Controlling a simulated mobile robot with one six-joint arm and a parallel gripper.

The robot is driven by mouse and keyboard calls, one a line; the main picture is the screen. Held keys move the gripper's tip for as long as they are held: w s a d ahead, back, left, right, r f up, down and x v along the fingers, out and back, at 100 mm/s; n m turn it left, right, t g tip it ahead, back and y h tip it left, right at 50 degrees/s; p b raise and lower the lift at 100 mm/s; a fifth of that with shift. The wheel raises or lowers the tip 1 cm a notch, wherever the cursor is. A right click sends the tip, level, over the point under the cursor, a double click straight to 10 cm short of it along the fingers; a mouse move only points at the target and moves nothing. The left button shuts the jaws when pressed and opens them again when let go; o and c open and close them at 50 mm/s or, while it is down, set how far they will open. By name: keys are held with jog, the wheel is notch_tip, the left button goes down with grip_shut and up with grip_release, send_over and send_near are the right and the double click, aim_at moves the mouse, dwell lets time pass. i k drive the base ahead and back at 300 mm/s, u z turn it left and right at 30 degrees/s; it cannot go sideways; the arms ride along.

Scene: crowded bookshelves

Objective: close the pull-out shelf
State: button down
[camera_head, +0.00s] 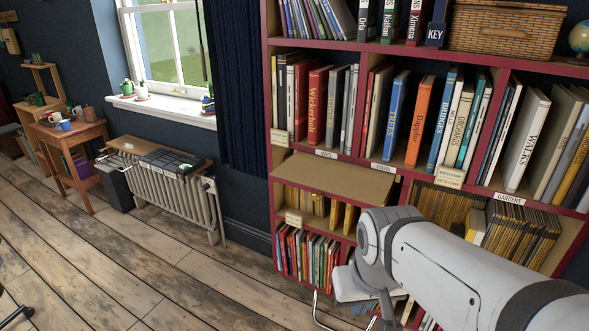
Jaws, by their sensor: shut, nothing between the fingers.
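The pull-out shelf (334,178) is a flat tan board in the red bookcase (268,110), below a row of upright books. It juts out from the bookcase front, and its top is bare. A small brass-coloured spot shows just under its front edge. My thick white arm (455,265) crosses the lower right, in front of the bookcase, and hides part of the lower shelves near the board's right side.
A radiator (170,190) and a wooden side table (72,148) stand along the left wall. The plank floor (120,270) at left is mostly clear.

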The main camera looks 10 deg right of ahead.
aim_at(362, 187)
jog(key=i, duration=0.85)
jog(key=u, duration=0.05)
